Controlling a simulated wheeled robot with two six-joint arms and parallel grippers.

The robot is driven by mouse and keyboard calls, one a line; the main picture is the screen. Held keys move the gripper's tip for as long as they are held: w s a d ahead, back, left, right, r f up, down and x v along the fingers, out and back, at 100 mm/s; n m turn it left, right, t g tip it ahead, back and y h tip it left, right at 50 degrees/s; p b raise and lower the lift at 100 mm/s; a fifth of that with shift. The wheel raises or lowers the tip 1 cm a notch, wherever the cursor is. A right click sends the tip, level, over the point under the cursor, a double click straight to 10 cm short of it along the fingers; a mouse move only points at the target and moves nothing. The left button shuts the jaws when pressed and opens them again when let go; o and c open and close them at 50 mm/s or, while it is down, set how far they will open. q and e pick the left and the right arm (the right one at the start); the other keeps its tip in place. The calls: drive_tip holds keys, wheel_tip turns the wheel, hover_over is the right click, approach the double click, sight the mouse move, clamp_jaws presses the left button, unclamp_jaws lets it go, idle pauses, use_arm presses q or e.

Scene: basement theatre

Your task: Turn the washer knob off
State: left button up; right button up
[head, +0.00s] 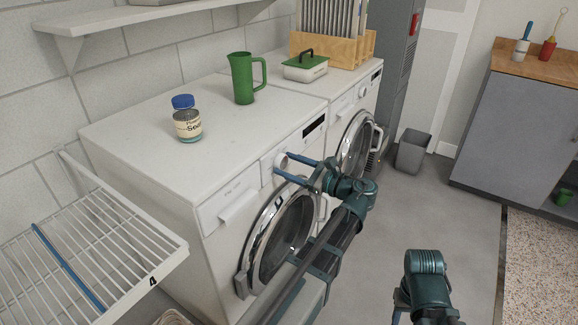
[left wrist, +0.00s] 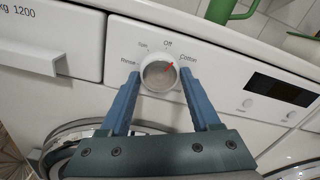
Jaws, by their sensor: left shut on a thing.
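The washer knob (left wrist: 158,73) is a round white dial with a red mark on the front panel of the nearer washer (head: 150,140). In the left wrist view the red mark points up and right, between the labels "Off" and "Cotton", nearer "Cotton". Labels "Rinse" and one more lie to the left. The knob also shows in the head view (head: 281,161), partly covered by my fingers. My left gripper (head: 279,165) has its two blue fingers on either side of the knob, shut on it. My right gripper (head: 399,302) is low in the head view, its fingers mostly hidden.
A second machine (head: 352,95) stands beside the washer. On top are a jar with a blue lid (head: 187,120), a green jug (head: 243,78) and a green-lidded box (head: 305,66). A drying rack (head: 100,245) is at left. A grey bin (head: 412,150) stands on the floor.

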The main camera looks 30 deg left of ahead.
use_arm(q)
drive_tip(key=shift+n, duration=2.2)
drive_tip(key=o, duration=1.4)
drive_tip(key=shift+c, duration=0.2)
drive_tip(key=shift+d, duration=0.15)
drive_tip(key=s+d, duration=0.1)
drive_tip(key=d, duration=1.2)
drive_tip(key=shift+d, duration=0.3)
drive_tip(key=shift+a+n, duration=0.1)
drive_tip(key=shift+n, duration=0.2)
